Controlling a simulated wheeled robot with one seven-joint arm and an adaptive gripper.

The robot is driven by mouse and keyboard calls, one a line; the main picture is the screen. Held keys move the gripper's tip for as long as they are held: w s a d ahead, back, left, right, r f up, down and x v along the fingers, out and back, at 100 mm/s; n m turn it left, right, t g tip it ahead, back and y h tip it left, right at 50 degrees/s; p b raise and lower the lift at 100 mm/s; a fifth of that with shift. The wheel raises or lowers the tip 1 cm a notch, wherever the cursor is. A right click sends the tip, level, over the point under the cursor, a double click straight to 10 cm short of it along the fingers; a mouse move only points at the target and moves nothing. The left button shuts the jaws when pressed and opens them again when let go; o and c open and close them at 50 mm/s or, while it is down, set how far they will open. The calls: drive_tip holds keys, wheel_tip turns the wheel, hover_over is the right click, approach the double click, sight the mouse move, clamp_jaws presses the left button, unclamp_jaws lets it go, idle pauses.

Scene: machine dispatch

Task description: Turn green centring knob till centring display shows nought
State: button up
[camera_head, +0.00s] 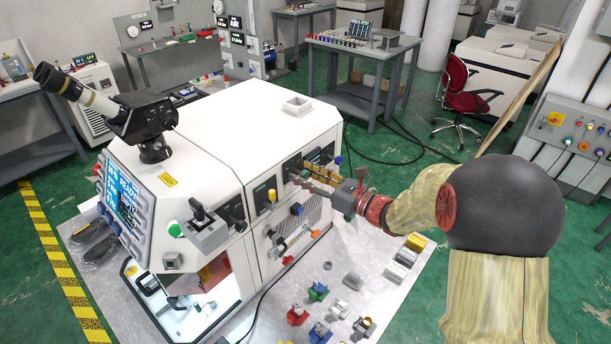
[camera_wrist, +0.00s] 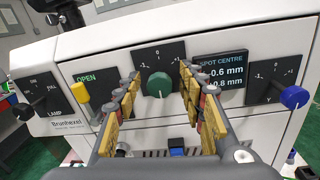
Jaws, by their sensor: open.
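The green centring knob (camera_wrist: 159,84) sits on a black dial plate marked -1, 0, +1 in the wrist view. Its white pointer line faces down. The centring display (camera_wrist: 219,71) to its right is headed SPOT CENTRE and reads about -0.6 mm and 0.8 mm; the second line's sign is partly hidden by a finger. My gripper (camera_wrist: 158,94) is open, with its yellow-padded fingers on either side of the green knob, apart from it. In the head view my gripper (camera_head: 300,174) reaches the machine's right face and hides the knob.
A blue knob (camera_wrist: 294,97) is on a similar dial to the right. A yellow lever (camera_wrist: 81,92) by an OPEN label and a LAMP switch (camera_wrist: 24,111) are to the left.

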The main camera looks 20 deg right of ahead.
drive_tip(key=shift+c, duration=0.4)
clamp_jaws()
idle(0.4)
drive_tip(key=n+b, duration=0.3)
drive_tip(key=b, duration=0.1)
drive_tip(key=shift+f, duration=0.2)
drive_tip(key=n+b, duration=0.3)
drive_tip(key=b, duration=0.1)
drive_tip(key=shift+r+n+b, duration=0.1)
drive_tip(key=shift+n+b, duration=0.2)
drive_tip(key=shift+n, duration=0.1)
drive_tip(key=shift+r, duration=0.1)
